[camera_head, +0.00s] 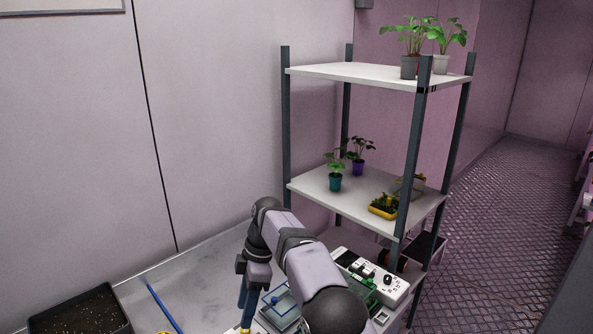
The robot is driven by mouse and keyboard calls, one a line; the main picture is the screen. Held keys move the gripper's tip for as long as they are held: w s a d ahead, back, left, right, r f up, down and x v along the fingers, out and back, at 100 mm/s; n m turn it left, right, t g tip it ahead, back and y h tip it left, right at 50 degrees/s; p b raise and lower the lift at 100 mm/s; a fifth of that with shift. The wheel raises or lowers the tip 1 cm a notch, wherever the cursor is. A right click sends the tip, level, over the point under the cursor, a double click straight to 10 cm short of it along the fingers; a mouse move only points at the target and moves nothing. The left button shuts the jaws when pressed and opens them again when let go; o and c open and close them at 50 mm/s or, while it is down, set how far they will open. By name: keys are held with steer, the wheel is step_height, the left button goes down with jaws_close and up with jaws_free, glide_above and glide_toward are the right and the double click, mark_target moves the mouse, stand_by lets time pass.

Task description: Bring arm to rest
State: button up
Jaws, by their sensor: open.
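My arm rises from the bottom centre, in front of the worktop, and bends over at a dark joint. Its end hangs down on the left side, with my gripper (247,297) low over the worktop (205,275). The gripper is open, and I see nothing held in it. Its fingertips are small in the view and partly hard to make out against the things behind. A yellow item at the bottom edge is close below it, and I cannot tell whether they touch.
A rack (345,72) stands right of my arm, with potted plants on its shelves and a yellow tray (383,207) on the middle one. A white device (375,275) sits beside my arm. A black soil tray (80,312) and blue rod (163,306) lie left. The wall is behind.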

steer(key=s+d+r+m+t, duration=0.1)
steer(key=s+d+m, duration=0.2)
steer(key=d+m, duration=0.55)
steer(key=s+d+f+m+h, duration=0.1)
steer(key=s+d+f+m, duration=0.2)
steer(key=s+d+m, duration=0.3)
steer(key=s+d+f+m+t+h, duration=0.1)
steer(key=s+d+m, duration=0.5)
steer(key=s+d, duration=0.7)
steer(key=s+f, duration=0.1)
steer(key=s, duration=0.3)
steer(key=shift+f+m+h, duration=0.35)
steer(key=shift+f+h, duration=0.05)
